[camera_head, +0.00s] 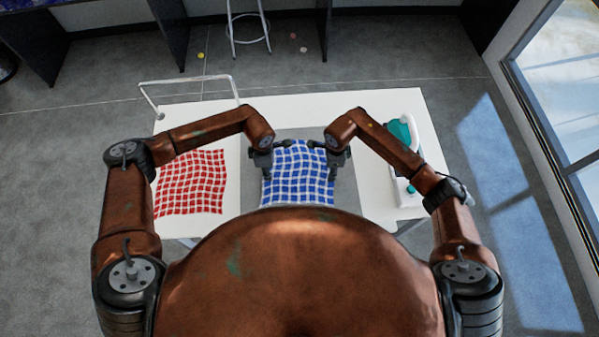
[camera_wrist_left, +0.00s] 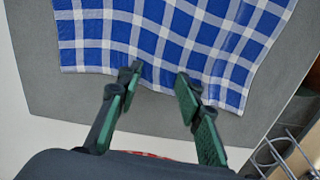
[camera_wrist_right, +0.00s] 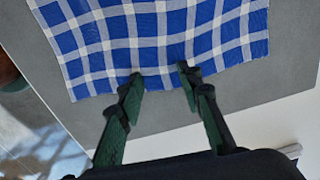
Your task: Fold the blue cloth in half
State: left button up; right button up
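The blue and white checked cloth (camera_head: 299,180) lies spread out and unfolded on a grey mat (camera_head: 345,190) in the middle of the white table. My left gripper (camera_head: 277,160) is at the cloth's left side; in the left wrist view its fingers (camera_wrist_left: 160,80) are apart, with the tips over the cloth's edge. My right gripper (camera_head: 332,162) is at the cloth's right side; in the right wrist view its fingers (camera_wrist_right: 160,80) are apart, with the tips at the cloth's edge. I cannot tell whether the tips touch the cloth. The cloth's near edge is partly hidden behind my body.
A red and white checked cloth (camera_head: 192,184) lies on the table (camera_head: 240,205) at left. A white and teal appliance, perhaps an iron (camera_head: 403,135), stands at right. A thin metal rail (camera_head: 190,80) rises at the back left corner. A stool (camera_head: 248,30) stands beyond.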

pick_arm(q)
jog(key=shift+s+f, duration=0.1)
jog(key=shift+s, duration=0.05)
jog(key=shift+w+f, duration=0.2)
jog(key=shift+w, duration=0.1)
jog(key=shift+c, duration=0.6)
pick_arm(e)
jog(key=shift+w+f, duration=0.25)
jog(key=shift+w, duration=0.05)
jog(key=shift+c, duration=0.7)
pick_arm(q)
jog(key=shift+s, duration=0.15)
jog(key=shift+c, duration=1.2)
pick_arm(e)
jog(key=shift+s, duration=0.2)
jog(key=shift+c, duration=1.3)
pick_arm(q)
jog(key=shift+c, duration=0.3)
pick_arm(e)
jog(key=shift+c, duration=0.3)
